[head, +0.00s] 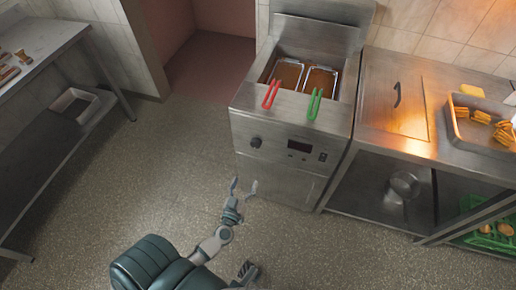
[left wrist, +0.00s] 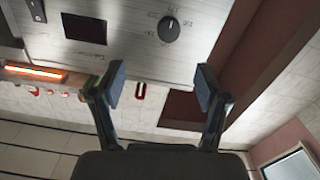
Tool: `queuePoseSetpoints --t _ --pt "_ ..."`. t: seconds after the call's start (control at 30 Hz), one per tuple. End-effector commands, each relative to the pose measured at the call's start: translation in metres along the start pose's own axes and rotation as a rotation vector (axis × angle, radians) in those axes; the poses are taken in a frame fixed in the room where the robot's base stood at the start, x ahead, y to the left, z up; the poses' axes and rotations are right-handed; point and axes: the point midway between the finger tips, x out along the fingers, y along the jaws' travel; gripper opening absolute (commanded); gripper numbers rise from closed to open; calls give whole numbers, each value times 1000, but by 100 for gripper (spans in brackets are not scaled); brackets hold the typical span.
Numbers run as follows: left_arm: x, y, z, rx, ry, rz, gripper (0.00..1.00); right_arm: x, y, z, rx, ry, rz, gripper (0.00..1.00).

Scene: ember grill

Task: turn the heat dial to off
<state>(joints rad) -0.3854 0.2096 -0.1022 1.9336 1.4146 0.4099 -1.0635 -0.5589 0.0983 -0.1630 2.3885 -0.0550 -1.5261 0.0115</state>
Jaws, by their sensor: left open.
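The heat dial (head: 256,142) is a dark round knob on the left of the steel fryer's front panel (head: 280,160). In the left wrist view the dial (left wrist: 168,30) shows upside down, with small markings around it that are too small to read. Its setting is unclear. My left gripper (head: 244,186) is open and empty, in front of and below the dial in the head view. In the left wrist view its fingertips (left wrist: 160,83) stand apart, with the dial beyond them and not between them. My right gripper is not clearly in view.
A dark display (head: 299,146) and a switch (head: 323,157) sit right of the dial. Two fryer baskets have red (head: 270,94) and green (head: 315,104) handles reaching over the front. A steel counter (head: 392,125) adjoins on the right. Open floor (head: 175,165) lies left.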

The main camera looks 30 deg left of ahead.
Motion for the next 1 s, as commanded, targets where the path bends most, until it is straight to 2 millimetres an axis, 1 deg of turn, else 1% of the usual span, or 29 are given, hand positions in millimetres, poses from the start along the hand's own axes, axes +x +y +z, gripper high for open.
queuePoseSetpoints --t 0.03,0.1,0.23,0.37,0.47,0.7,0.8,0.9,1.0 --pt "0 -6 -4 -10 14 -39 75 -4 2 1 0 2 -3 0" --pt "2 -9 -9 -14 23 -73 75 -10 5 2 1 3 -6 0" --pt "15 -8 -12 -10 29 -86 75 -13 9 3 2 4 -11 0" --pt "41 -7 -13 -7 31 -83 75 -16 11 3 2 10 -13 0" --pt "65 -9 -14 -8 31 -82 75 -18 11 0 1 26 -14 0" --pt "122 -15 -14 -7 28 -82 75 -10 5 -35 -2 189 -23 0" --pt "141 -17 -14 -6 27 -82 75 -8 2 -51 -4 265 -28 0" --pt "156 -17 -14 -6 27 -82 75 -8 1 -64 -5 330 -33 0" --pt "165 -18 -15 -6 27 -81 75 -9 -1 -73 -6 377 -36 0"
